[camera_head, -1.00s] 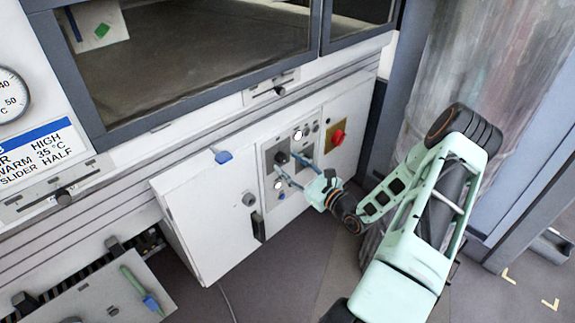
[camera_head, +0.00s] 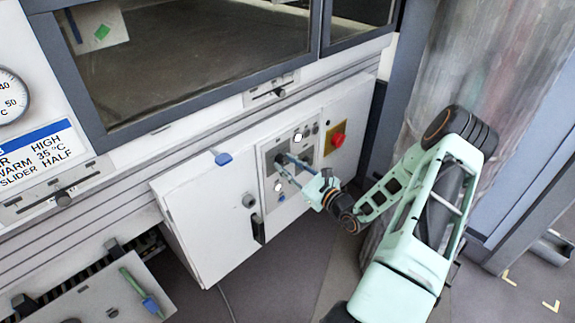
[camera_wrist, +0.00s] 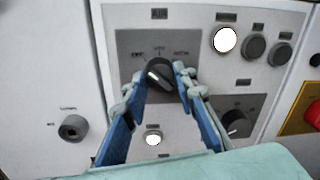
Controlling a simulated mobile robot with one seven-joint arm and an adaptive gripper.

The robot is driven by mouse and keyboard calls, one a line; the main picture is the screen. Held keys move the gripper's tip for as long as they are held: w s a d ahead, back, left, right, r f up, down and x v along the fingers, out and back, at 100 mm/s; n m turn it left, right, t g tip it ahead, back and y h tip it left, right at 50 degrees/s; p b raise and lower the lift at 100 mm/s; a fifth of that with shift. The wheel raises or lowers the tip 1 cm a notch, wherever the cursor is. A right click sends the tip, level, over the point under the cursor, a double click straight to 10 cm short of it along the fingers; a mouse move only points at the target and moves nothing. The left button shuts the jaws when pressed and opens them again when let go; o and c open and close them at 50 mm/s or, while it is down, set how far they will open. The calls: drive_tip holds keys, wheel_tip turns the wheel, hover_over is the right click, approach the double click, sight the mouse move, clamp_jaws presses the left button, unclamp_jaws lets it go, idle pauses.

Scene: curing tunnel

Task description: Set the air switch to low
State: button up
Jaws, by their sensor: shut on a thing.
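The air switch (camera_wrist: 159,72) is a black rotary knob on a grey plate in the wrist view. Small labels sit in an arc above it, too blurred to read surely. A white mark shows on its left part; I cannot tell which label it stands for. My gripper (camera_wrist: 160,76) has its two blue-padded fingers at either side of the knob, shut on it. In the head view my gripper (camera_head: 282,165) reaches the cabinet front from the right, and the fingers partly hide the switch.
A second knob (camera_wrist: 236,122) on a grey plate sits right of the fingers. White lamps (camera_wrist: 224,39) (camera_wrist: 153,138), dark buttons and a red stop button (camera_head: 338,139) are close by. A keyhole-like fitting (camera_wrist: 73,127) sits left. Floor before the cabinet is clear.

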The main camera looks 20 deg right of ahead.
drive_tip(key=shift+r+m+p, duration=0.1)
drive_tip(key=shift+m+p, duration=0.2)
drive_tip(key=shift+p, duration=0.05)
drive_tip(key=m+p, duration=0.3)
drive_tip(key=shift+r+m, duration=0.1)
drive_tip(key=shift+m, duration=0.2)
drive_tip(key=m+p, duration=0.2)
drive_tip(key=m, duration=0.3)
drive_tip(key=shift+g+p, duration=0.3)
drive_tip(key=shift+g, duration=0.1)
drive_tip(key=o, duration=1.2)
drive_tip(key=shift+c, duration=0.2)
drive_tip(key=shift+s, duration=0.1)
